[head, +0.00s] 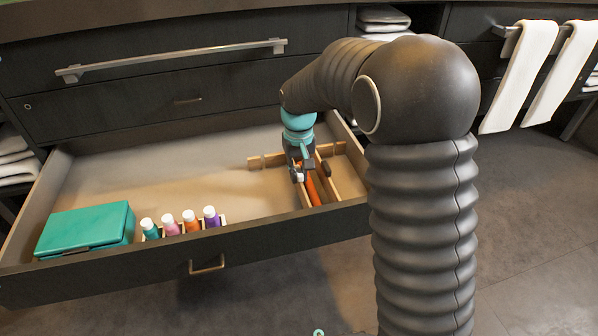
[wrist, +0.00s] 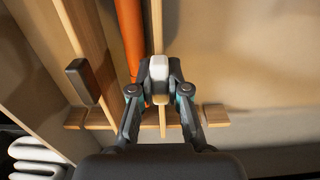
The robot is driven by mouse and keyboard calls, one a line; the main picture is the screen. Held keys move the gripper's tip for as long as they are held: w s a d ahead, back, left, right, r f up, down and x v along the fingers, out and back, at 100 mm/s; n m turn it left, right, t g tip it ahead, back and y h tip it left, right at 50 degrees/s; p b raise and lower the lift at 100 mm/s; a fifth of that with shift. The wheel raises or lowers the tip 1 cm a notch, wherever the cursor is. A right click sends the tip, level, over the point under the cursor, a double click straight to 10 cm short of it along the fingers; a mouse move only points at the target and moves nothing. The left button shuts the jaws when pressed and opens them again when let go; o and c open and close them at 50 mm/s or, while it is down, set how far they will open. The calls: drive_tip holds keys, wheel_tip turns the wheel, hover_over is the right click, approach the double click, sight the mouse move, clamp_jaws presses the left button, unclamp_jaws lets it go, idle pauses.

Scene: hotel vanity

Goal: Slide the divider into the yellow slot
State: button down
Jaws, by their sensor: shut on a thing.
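My gripper (head: 300,171) is low inside the open drawer, at its right part. In the wrist view my gripper (wrist: 159,78) is shut on the pale grip of a thin wooden divider (wrist: 157,25). The divider runs lengthwise under the fingers, past a notched wooden rail (wrist: 213,115); whether it sits in a notch is hidden by the gripper. The rail also shows in the head view (head: 270,161). I cannot make out any yellow mark on a slot.
A second wooden divider (wrist: 88,40) with a dark grip (wrist: 81,81) stands to the left. An orange object (wrist: 130,35) lies between the two dividers. A teal box (head: 85,228) and several small bottles (head: 191,221) line the drawer front (head: 190,262). The drawer's middle is clear.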

drive_tip(key=c, duration=1.1)
unclamp_jaws()
drive_tip(key=shift+r, duration=0.15)
wheel_tip(320, 180, up, 12)
drive_tip(key=shift+f, duration=0.1)
